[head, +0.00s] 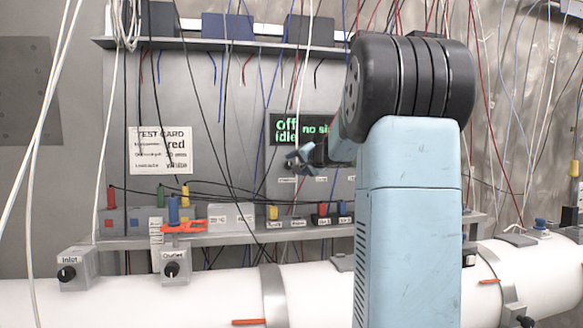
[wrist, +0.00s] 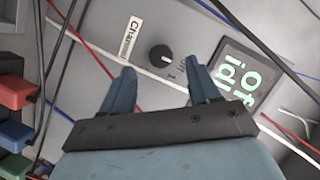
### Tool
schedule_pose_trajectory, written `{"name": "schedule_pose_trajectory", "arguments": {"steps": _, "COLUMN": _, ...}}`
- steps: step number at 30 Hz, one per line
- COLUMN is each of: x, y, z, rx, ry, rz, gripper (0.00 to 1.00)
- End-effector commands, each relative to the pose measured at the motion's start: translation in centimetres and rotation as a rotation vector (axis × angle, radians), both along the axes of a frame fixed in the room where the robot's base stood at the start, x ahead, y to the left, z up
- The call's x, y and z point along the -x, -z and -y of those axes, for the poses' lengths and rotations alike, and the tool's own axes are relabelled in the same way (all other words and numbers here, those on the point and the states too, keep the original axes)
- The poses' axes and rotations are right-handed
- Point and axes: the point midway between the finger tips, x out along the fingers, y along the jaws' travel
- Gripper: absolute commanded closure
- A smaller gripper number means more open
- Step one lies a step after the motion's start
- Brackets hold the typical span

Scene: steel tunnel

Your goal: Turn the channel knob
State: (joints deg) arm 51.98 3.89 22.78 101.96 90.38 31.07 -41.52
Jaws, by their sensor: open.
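The channel knob (wrist: 161,56) is a small round black knob with a pale pointer line on a grey panel, seen in the wrist view. A white label reading "Chann" (wrist: 131,37) is beside it, its end cut by a cable. My gripper (wrist: 162,78) is open, its two blue fingers apart, with the knob showing beyond and between the fingertips. The fingers appear short of the knob and not touching it.
Loose cables hang across the panel, and a white cable (wrist: 86,46) passes near the gripper. Red, blue and green blocks (wrist: 15,92) are at the left of the wrist view. Below are a shelf (head: 140,243), an orange-handled part (head: 183,226) and a white pipe (head: 210,297).

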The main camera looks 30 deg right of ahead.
Motion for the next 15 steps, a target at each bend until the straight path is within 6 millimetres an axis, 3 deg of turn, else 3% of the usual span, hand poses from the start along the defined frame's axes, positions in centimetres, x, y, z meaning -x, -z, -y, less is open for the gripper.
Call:
{"name": "schedule_pose_trajectory", "arguments": {"steps": 6, "x": -3.0, "y": 0.7, "z": -0.2, "rx": 0.0, "ry": -0.001, "rz": 0.0, "gripper": 0.39}}
{"name": "schedule_pose_trajectory", "arguments": {"steps": 15, "x": -4.5, "y": 1.0, "z": -0.2, "rx": 0.0, "ry": 0.0, "rz": 0.0, "gripper": 0.39}}
